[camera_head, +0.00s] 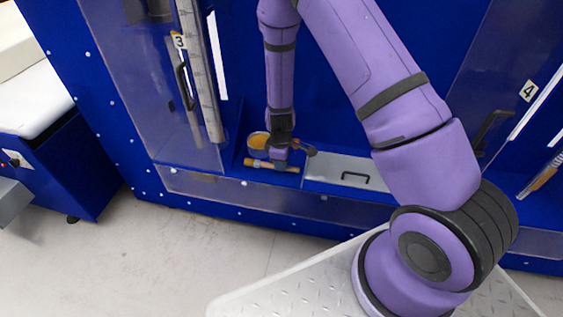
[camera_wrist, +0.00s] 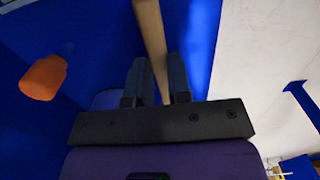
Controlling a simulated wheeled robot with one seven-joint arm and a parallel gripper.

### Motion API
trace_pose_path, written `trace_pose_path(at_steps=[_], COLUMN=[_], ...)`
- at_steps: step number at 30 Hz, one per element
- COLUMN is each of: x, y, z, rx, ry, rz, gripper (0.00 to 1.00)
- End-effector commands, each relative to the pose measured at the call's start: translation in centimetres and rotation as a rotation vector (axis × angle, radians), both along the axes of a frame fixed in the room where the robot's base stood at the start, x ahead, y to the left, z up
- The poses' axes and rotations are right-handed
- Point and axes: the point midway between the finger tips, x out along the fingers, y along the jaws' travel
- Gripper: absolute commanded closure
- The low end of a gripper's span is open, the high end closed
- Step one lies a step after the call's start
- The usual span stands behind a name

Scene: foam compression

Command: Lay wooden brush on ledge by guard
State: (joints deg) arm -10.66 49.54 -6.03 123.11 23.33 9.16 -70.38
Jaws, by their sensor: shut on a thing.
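The wooden brush (camera_head: 258,163) is a pale, slim stick lying roughly level beneath my gripper (camera_head: 280,160) in the head view. In the wrist view my gripper (camera_wrist: 158,75) is shut on the brush's wooden handle (camera_wrist: 150,30), which runs between the two dark fingers and out of the top of the picture. The brush is at or just above the blue ledge (camera_head: 228,163); I cannot tell whether it touches. The clear guard (camera_head: 225,188) runs along the ledge's front, just below the brush in the head view. The bristles are not clearly seen.
An orange-yellow round vessel (camera_head: 258,143) sits just behind the brush. An orange-handled tool (camera_wrist: 43,77) lies left in the wrist view. A clear panel marked 3 (camera_head: 180,40) stands left.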

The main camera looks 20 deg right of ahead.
Motion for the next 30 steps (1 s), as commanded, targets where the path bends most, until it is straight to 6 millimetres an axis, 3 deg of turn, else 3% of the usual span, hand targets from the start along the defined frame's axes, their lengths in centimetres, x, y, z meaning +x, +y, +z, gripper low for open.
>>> trace_pose_path(at_steps=[11,12,15,25,30], x=[0.0,0.0,0.0,0.0,0.1], y=[0.0,0.0,0.0,0.0,0.0], z=[-0.7,-0.7,-0.7,-0.4,1.1], rx=[0.000,0.000,0.000,0.000,0.000], ry=[0.000,0.000,0.000,0.000,-0.001], rz=[-0.001,-0.001,0.000,0.000,0.002], gripper=[1.00,0.75,0.52,0.52,0.52])
